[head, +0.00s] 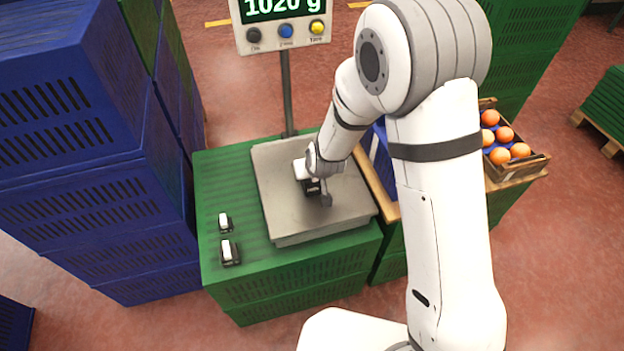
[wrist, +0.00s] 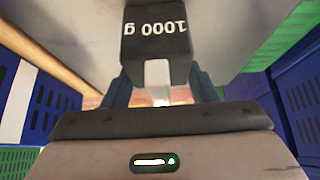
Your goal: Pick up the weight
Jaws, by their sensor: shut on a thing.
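The weight is a black block marked "1000 g" with a pale handle, seen close up in the wrist view (wrist: 157,40). It stands on the grey plate of the scale (head: 285,205), and in the head view (head: 311,187) it is partly covered by my gripper (head: 318,180). My gripper, also in the wrist view (wrist: 160,90), is shut on the weight's handle with a dark finger on each side. The scale display (head: 284,8) reads 1020 g.
Two smaller weights, (head: 224,222) and (head: 230,252), stand on the green crate (head: 290,285) left of the scale. Tall blue crates (head: 90,150) rise at the left. A box of oranges (head: 520,170) is at the right. The display post (head: 287,95) stands behind the plate.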

